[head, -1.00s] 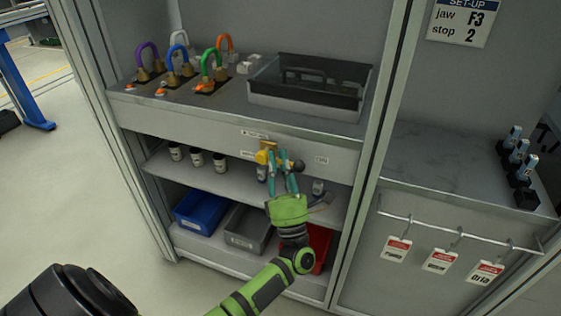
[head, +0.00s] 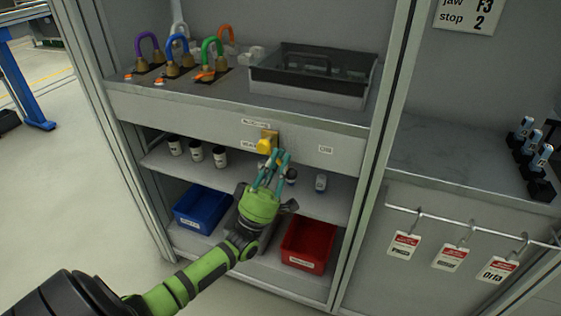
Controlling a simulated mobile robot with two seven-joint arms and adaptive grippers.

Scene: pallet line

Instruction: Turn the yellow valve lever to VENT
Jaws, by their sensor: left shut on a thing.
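The yellow valve (head: 264,146) sits on a brass mount on the front panel below the upper worktop. Its lever seems to point downward, between the teal fingers of my left gripper (head: 271,168), and is mostly hidden by them. The left gripper reaches up from below and is shut on the lever. Small white labels are on the panel above the valve (head: 255,123), to its left (head: 249,145) and to its right (head: 325,149); their print is too small to read surely. My right gripper is not in view.
Several padlocks (head: 181,63) and a grey tray (head: 306,92) stand on the worktop above. Small containers (head: 197,151) stand on the shelf below. A blue bin (head: 202,207) and a red bin (head: 309,244) are lower down. Tags (head: 450,257) hang from a rail at right.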

